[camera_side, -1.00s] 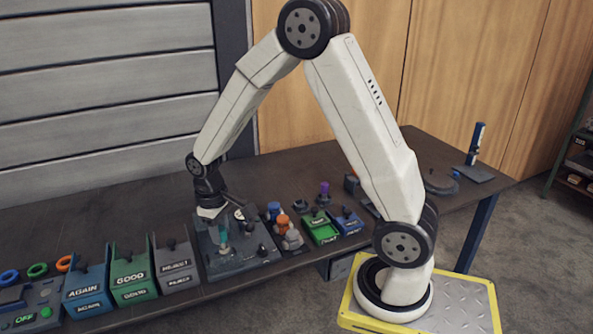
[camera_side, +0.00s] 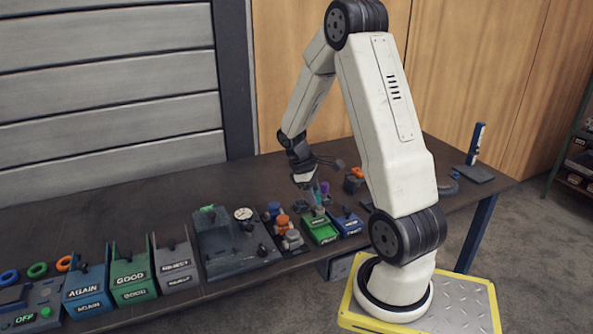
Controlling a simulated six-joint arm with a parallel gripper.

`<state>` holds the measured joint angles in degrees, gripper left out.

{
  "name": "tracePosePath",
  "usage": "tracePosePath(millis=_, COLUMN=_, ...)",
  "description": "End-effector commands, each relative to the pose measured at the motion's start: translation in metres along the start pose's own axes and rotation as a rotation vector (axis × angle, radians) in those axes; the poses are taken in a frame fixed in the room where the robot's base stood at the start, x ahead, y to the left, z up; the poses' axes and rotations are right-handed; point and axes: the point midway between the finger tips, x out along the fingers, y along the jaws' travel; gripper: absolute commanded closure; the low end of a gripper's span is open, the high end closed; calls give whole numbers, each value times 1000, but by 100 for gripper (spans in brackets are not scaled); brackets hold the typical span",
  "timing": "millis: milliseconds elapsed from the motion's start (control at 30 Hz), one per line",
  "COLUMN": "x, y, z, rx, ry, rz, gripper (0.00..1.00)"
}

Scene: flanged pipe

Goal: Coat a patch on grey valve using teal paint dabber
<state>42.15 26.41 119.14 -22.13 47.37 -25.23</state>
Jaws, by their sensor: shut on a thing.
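My gripper (camera_side: 307,182) is above the green tray, near the middle of the table. It is shut on the teal paint dabber (camera_side: 317,197), which points down toward the tray. The dabber's lower end is small in this view, and I cannot tell whether it touches anything. A row of small coloured pieces stands left of the tray; the grey one (camera_side: 292,241), which looks like the grey valve, is at the front. It is clear of my gripper. I cannot make out any paint on it.
A dark fixture plate (camera_side: 232,258) with a round gauge (camera_side: 243,213) and a small green mark is left of the row. The green tray (camera_side: 320,232) and blue tray (camera_side: 347,224) stand right. A purple-topped item (camera_side: 325,187) is close behind the dabber. Labelled bins stand left.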

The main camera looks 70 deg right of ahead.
Motion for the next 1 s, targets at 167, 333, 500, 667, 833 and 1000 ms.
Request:
tracePosePath(millis=167, x=4, y=8, z=10, rx=1, ry=-14, rz=3, gripper=100)
tracePosePath(millis=333, x=4, y=8, z=11, rx=0, ry=-14, rz=4, gripper=100)
tracePosePath(millis=500, x=7, y=7, z=10, rx=1, ry=-14, rz=3, gripper=100)
tracePosePath(millis=667, x=13, y=7, z=8, rx=1, ry=-14, rz=3, gripper=100)
tracePosePath(millis=833, x=24, y=6, z=4, rx=0, ry=-14, rz=2, gripper=100)
tracePosePath(millis=1000, x=37, y=5, z=-1, rx=1, ry=-14, rz=3, gripper=100)
